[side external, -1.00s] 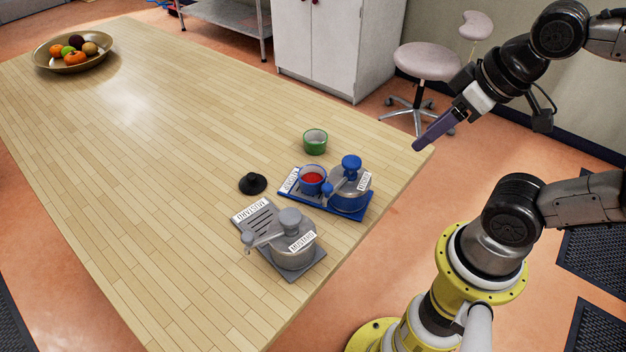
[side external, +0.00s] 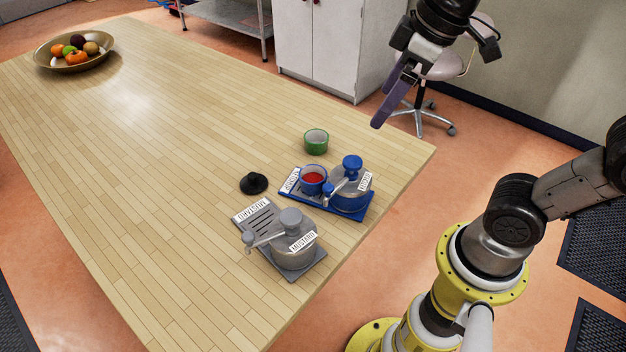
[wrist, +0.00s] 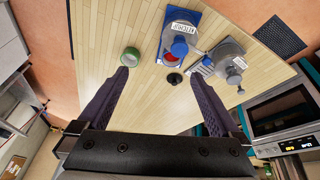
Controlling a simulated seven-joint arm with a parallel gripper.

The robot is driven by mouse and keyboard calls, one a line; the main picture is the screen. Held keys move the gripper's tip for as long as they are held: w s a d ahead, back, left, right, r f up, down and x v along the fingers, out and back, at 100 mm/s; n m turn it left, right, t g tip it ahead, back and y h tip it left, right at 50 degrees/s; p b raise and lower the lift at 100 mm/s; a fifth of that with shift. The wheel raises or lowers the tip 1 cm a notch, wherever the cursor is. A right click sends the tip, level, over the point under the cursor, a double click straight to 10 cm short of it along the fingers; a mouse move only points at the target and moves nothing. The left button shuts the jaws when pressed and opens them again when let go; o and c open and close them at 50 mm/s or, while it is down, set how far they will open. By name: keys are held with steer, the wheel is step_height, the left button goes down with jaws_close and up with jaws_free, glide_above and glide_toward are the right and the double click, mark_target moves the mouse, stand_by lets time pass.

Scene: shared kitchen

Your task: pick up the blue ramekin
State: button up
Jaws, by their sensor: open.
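The blue ramekin (side external: 313,181) holds something red and stands upright on the left part of a blue tray (side external: 330,206). In the wrist view the ramekin (wrist: 179,48) shows at the upper middle, close to the blue-lidded pot. My gripper (side external: 383,110) is in the air above and beyond the table's far right corner, apart from the ramekin. In the wrist view its two purple fingers (wrist: 168,88) are spread wide with nothing between them, so it is open and empty.
A pot with a blue lid (side external: 350,188) stands right beside the ramekin. A green ramekin (side external: 316,141) is behind. A fruit bowl (side external: 74,54) is far left. The table's middle is clear.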

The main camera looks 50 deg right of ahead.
steer(key=w+a+f+n+g, duration=0.25)
steer(key=w+a+f, duration=0.2)
steer(key=w, duration=0.35)
glide_toward(313, 175)
steer(key=shift+s+a+f+g, duration=0.15)
steer(key=shift+s+a+f, duration=0.15)
steer(key=shift+a+f, duration=0.2)
steer(key=shift+s+a+f+g, duration=0.1)
steer(key=shift+s+a+f, duration=0.2)
steer(key=shift+a+f, duration=0.25)
steer(key=shift+w+f, duration=0.2)
steer(key=shift+f, duration=0.7)
steer(key=shift+w+f, duration=0.2)
steer(key=shift+f, duration=0.7)
steer(key=shift+w+f, duration=0.2)
steer(key=shift+f, duration=0.7)
steer(key=shift+c, duration=0.3)
